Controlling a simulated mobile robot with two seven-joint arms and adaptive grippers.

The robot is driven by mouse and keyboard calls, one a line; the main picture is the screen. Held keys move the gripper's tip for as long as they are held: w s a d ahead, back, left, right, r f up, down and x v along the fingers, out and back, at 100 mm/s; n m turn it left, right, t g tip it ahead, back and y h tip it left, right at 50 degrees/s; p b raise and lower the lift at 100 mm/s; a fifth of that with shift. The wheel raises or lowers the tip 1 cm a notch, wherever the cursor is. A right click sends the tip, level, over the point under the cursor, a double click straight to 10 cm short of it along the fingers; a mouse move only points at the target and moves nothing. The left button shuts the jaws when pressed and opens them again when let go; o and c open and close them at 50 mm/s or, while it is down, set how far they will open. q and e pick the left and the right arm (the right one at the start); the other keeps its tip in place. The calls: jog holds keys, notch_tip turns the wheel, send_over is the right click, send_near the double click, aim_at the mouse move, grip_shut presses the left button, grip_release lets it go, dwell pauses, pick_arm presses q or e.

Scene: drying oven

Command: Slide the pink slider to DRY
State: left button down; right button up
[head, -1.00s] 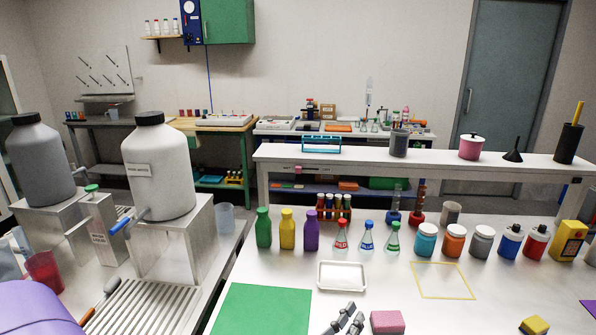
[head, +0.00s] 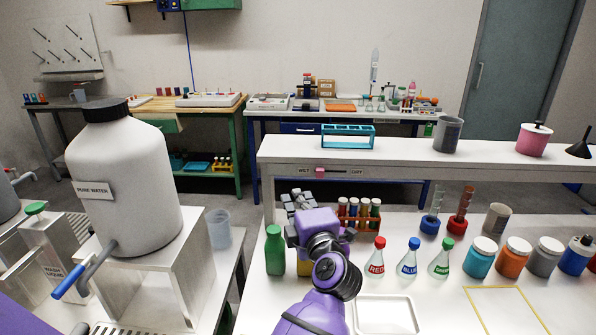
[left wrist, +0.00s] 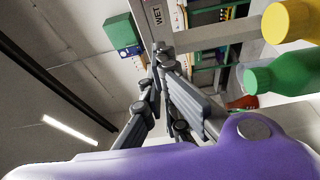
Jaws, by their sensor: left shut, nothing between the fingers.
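The pink slider (head: 320,171) sits in a track on the front edge of the white raised shelf (head: 420,178). It is at the left end, close beside the WET label (head: 305,171). The DRY label (head: 357,171) is to its right. My left gripper (head: 299,196) is shut and empty, just below and left of the slider in the head view, apart from it. In the left wrist view the closed fingertips (left wrist: 161,50) point toward the WET label (left wrist: 157,16); the slider does not show there. My right gripper is not in view.
A green bottle (head: 275,250) stands close beside my left gripper. A rack of tubes (head: 360,217) and capped flasks (head: 376,258) stand to its right. A turquoise rack (head: 347,137) sits on the shelf above the slider. The shelf's front face right of DRY is clear.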

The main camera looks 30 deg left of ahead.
aim_at(298, 169)
pick_arm(q)
jog(key=x, duration=1)
jog(key=shift+w+f, duration=0.2)
jog(key=d, duration=0.1)
jog(key=w+d, duration=0.1)
jog(key=d, duration=0.1)
jog(key=shift+w, duration=0.25)
jog(key=shift+w+d, duration=0.1)
jog(key=shift+d, duration=0.1)
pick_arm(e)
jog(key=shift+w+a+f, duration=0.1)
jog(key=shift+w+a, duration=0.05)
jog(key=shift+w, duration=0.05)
pick_arm(q)
jog(key=shift+w+d, duration=0.1)
jog(key=shift+d, duration=0.05)
